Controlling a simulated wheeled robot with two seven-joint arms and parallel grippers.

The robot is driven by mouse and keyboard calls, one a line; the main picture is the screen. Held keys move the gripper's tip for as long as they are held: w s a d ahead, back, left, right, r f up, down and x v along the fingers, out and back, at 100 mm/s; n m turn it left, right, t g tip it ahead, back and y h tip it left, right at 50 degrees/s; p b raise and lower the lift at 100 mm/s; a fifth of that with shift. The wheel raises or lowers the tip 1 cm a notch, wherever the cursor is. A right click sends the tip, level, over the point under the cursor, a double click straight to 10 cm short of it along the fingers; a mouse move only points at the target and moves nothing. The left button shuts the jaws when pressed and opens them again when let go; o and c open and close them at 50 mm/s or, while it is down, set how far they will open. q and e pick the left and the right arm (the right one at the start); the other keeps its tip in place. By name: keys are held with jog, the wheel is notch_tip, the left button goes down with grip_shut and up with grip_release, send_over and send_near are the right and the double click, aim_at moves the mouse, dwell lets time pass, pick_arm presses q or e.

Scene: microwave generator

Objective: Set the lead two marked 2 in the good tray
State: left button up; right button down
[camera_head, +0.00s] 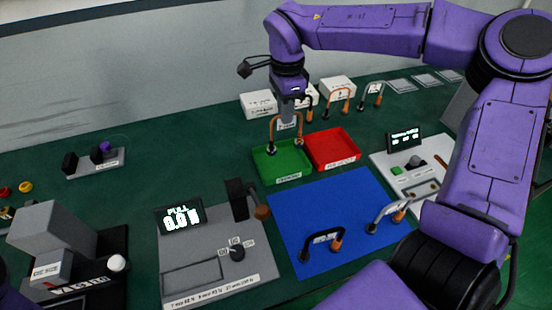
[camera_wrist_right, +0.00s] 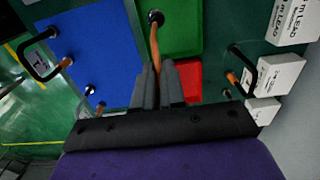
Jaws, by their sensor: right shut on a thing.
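My right gripper (camera_head: 288,108) is shut on a lead (camera_head: 272,130) with orange ends, above the green tray (camera_head: 262,152). Its tag is too small to read. In the wrist view the gripper (camera_wrist_right: 160,72) pinches the lead (camera_wrist_right: 154,42), with one end over the green tray (camera_wrist_right: 187,25); I cannot tell whether it touches the floor. A black lead (camera_head: 308,252) and a pale lead (camera_head: 376,219) stand on the blue mat (camera_head: 310,205); their marks are not readable. My left gripper is not in view.
A red tray (camera_head: 333,148) adjoins the green tray. White boxes (camera_head: 258,103) and more leads (camera_head: 372,92) stand behind. A pull tester (camera_head: 205,262) is at front left, another device (camera_head: 408,168) at right. Part of the blue mat is bare.

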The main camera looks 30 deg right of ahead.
notch_tip(320, 180, down, 9)
jog(key=p, duration=0.1)
jog(key=shift+s, duration=0.25)
jog(key=shift+s, duration=0.1)
jog(key=c, duration=1.2)
grip_release()
jog(key=shift+f, duration=0.1)
notch_tip(320, 180, up, 12)
jog(key=shift+r+b, duration=0.2)
jog(key=shift+b, duration=0.15)
